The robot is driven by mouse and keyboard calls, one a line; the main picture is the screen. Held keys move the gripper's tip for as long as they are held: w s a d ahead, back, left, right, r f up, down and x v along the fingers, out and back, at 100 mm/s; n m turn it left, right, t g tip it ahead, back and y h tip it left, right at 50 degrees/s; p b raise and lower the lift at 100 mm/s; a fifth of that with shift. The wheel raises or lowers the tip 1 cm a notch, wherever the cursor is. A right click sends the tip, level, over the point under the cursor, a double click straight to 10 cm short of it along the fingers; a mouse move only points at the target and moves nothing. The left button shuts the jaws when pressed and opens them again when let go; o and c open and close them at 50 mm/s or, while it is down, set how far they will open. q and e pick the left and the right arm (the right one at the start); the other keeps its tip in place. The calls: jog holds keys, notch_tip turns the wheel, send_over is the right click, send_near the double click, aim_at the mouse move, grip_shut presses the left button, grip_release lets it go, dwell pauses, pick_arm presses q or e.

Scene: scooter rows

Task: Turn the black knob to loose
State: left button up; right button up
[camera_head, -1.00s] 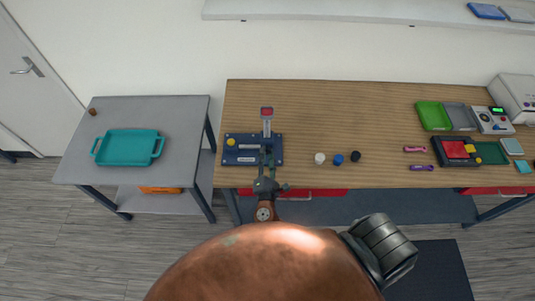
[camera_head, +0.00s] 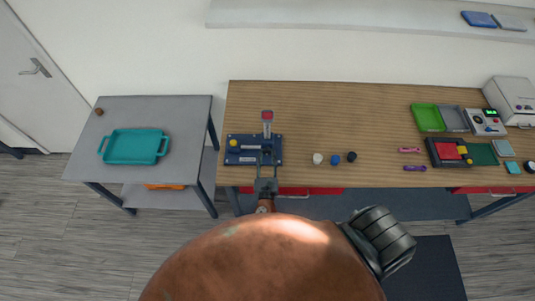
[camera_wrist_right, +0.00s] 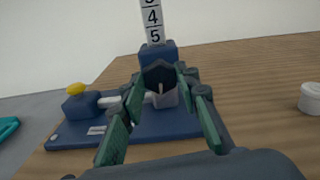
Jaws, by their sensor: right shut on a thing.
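The black knob (camera_wrist_right: 158,74) faces me on the grey and blue block at the front of the blue fixture (camera_wrist_right: 150,130). A pale pointer line shows on it, close to upright. My right gripper (camera_wrist_right: 162,84) has its two green-padded fingers on either side of the knob and is shut on it. In the head view my right gripper (camera_head: 267,162) reaches the fixture's front right part from below and mostly hides the knob. The fixture (camera_head: 240,160) stands near the front left edge of the wooden table. My left gripper is not in view.
A yellow knob (camera_wrist_right: 77,88) sits on the fixture's left, and a numbered post (camera_wrist_right: 152,22) rises behind. White (camera_head: 318,159), blue (camera_head: 335,160) and black (camera_head: 351,157) small caps stand to the right. A teal tray (camera_head: 134,132) lies on the grey side table.

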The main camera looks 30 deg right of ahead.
jog(key=shift+n+p, duration=1.1)
jog(key=shift+n, duration=0.9)
jog(key=shift+f, duration=0.1)
jog(key=o, duration=1.2)
jog(key=shift+c, duration=0.2)
jog(key=shift+s+a, duration=0.1)
jog(key=shift+s, duration=0.05)
jog(key=v, duration=1.1)
jog(key=shift+s+a, duration=0.25)
jog(key=shift+s, duration=0.05)
